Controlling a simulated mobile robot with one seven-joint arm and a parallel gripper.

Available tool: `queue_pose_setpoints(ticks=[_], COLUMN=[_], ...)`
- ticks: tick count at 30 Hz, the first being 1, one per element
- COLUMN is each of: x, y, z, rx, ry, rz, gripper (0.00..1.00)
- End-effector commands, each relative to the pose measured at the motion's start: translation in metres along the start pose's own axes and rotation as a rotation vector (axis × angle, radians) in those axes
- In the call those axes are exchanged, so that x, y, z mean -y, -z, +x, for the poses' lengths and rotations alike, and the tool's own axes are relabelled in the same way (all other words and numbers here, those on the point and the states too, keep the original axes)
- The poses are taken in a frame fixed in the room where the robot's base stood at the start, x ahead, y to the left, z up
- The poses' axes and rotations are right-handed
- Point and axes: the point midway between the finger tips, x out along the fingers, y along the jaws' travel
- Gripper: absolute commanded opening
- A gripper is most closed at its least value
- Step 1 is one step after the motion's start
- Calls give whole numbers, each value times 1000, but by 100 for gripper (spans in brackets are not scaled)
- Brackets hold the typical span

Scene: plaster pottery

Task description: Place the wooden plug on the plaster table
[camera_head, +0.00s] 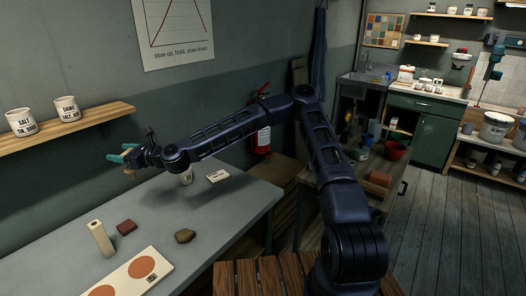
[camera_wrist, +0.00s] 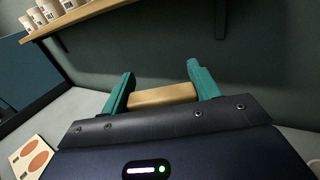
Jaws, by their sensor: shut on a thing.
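My gripper (camera_head: 121,153) is at the far left end of my outstretched arm, raised above the back of the grey table and near the wall shelf. In the wrist view its green fingers (camera_wrist: 163,82) are shut on a tan wooden piece, which looks like the wooden plug (camera_wrist: 163,94). A small part of the plug (camera_head: 130,172) shows below the fingers in the head view. The plaster table (camera_head: 215,215) has a grey top, and the plug is apart from it.
A shelf (camera_head: 75,128) with pots juts out nearby.

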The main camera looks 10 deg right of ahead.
Motion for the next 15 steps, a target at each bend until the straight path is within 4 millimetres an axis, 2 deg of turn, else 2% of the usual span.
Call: queue_pose_setpoints(ticks=[1,3,8,15], x=[22,48,106,189], y=[-1,-1,-3,-5], z=[-7,-16,-40,-84], rx=[1,1,2,3], ry=[26,58,128,236], rz=[0,0,-1,-2], gripper=[36,36,36,36])
